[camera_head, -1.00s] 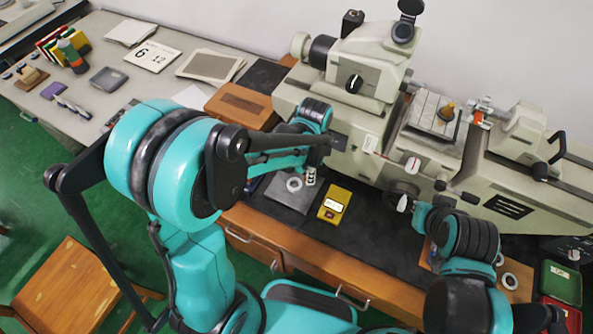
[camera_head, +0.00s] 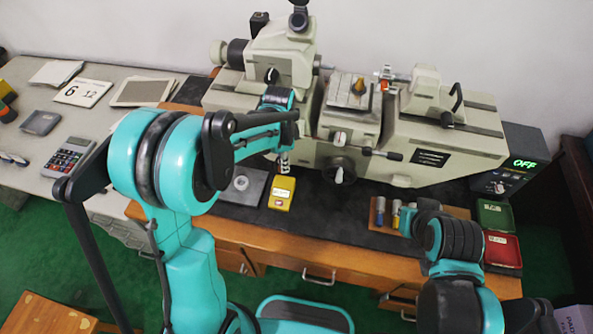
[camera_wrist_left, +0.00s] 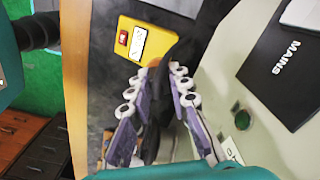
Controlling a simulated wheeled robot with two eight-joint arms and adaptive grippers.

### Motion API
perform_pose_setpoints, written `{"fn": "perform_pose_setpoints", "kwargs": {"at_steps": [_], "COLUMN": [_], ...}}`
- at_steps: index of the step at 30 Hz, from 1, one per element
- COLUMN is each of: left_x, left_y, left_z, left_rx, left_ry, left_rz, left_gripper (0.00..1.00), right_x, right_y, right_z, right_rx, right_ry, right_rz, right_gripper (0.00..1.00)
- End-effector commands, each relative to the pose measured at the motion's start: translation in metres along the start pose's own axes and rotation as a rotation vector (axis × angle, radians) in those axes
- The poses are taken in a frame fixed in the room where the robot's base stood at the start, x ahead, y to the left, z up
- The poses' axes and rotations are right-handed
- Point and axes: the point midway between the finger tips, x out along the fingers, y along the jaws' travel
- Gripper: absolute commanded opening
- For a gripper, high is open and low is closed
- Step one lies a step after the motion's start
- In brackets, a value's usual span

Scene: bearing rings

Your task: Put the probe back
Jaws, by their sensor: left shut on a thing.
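My left gripper (camera_head: 283,161) is over the black bench top, just behind a yellow box (camera_head: 281,192) with a white label. In the left wrist view its roller-tipped fingers (camera_wrist_left: 159,76) are shut on a dark, elongated thing, the probe (camera_wrist_left: 165,95), partly hidden by the fingers. The yellow box shows there beyond the fingertips (camera_wrist_left: 146,41), with a red spot and a white label. My right gripper (camera_head: 408,221) is low over the bench at the right, mostly hidden behind its own wrist; its jaws cannot be made out.
A large beige measuring machine (camera_head: 425,130) fills the back of the bench. A grey plate with a white ring (camera_head: 240,183) lies left of the yellow box. Small cylinders (camera_head: 380,211) stand on a wooden board. An open green-and-red case (camera_head: 502,249) and a display unit reading OFF (camera_head: 510,158) are at right.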

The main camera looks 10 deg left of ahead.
Motion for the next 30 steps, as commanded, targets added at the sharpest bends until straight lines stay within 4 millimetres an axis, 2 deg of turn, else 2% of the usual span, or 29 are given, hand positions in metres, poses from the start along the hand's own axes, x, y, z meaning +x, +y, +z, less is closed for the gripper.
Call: {"fn": "perform_pose_setpoints", "kwargs": {"at_steps": [8,18,22,30], "left_x": [0.021,0.062,0.068,0.067], "left_y": [-0.001,-0.001,-0.001,-0.001], "left_z": [0.001,0.001,0.001,0.001], "left_rx": [-0.002,-0.001,-0.001,-0.001], "left_ry": [0.0,0.0,0.0,0.0], "left_rz": [0.0,0.0,0.0,0.0], "left_gripper": [0.0,0.0,0.0,0.0], "right_x": [0.012,0.037,0.04,0.039], "right_y": [0.0,0.0,0.0,0.0], "right_z": [0.008,0.026,0.029,0.028], "right_rx": [0.0,0.0,0.0,0.0], "right_ry": [0.0,0.0,0.0,0.0], "right_rz": [0.0,0.0,0.0,0.0], "right_gripper": [0.0,0.0,0.0,0.0]}}
